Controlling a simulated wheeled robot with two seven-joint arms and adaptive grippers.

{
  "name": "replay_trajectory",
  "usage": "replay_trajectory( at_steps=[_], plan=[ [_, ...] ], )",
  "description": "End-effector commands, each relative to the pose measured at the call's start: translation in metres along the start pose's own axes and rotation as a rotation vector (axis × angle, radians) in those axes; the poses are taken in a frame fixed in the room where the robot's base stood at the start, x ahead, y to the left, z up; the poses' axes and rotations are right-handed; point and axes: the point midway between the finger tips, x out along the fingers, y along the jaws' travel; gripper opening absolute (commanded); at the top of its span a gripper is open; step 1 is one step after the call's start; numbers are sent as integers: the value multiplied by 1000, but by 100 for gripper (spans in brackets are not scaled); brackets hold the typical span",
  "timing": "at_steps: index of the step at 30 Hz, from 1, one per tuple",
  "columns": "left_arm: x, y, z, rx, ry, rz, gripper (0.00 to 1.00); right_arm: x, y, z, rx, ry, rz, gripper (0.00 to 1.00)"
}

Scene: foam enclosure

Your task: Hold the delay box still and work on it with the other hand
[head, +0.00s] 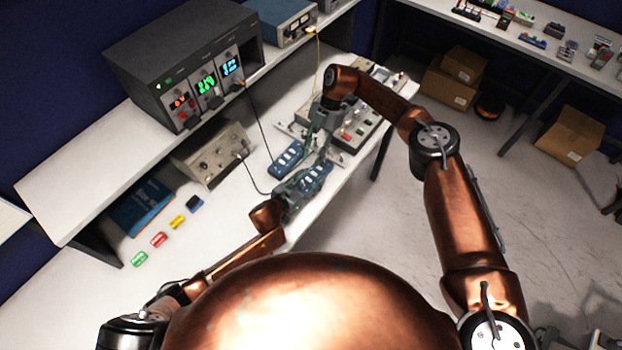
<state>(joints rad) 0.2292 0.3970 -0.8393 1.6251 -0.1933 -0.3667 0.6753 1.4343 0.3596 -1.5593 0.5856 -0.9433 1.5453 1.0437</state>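Two small blue boxes with rows of pale switches lie on the bench; I take them for delay boxes. The nearer delay box (317,175) is at my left gripper (304,186), whose fingers lie along its two sides and appear closed on it. The other blue box (284,160) lies just to the left and behind, apart from it. My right gripper (318,148) points down above the gap between the boxes, fingers spread, with nothing seen between them. Its fingertips are small, and contact with either box cannot be told.
A panel of modules and buttons (352,125) lies behind my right gripper. A grey instrument (210,152) stands left, with a dark cable running toward the boxes. A black rack with lit displays (185,70) sits on the shelf. Small coloured blocks (158,239) lie front left.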

Motion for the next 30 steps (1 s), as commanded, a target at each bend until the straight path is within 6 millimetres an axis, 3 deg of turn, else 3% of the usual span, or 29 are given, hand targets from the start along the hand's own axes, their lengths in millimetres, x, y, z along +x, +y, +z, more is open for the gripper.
replay_trajectory(
  at_steps=[16,26,30],
  plan=[
    [0,0,0,0,0,0,5,0,0,0,0,0,0,29],
    [0,0,0,0,-1,0,5,0,0,0,-6,0,-1,37],
    [0,0,0,0,-1,0,5,8,-5,-1,-109,-11,-8,37]
  ],
)
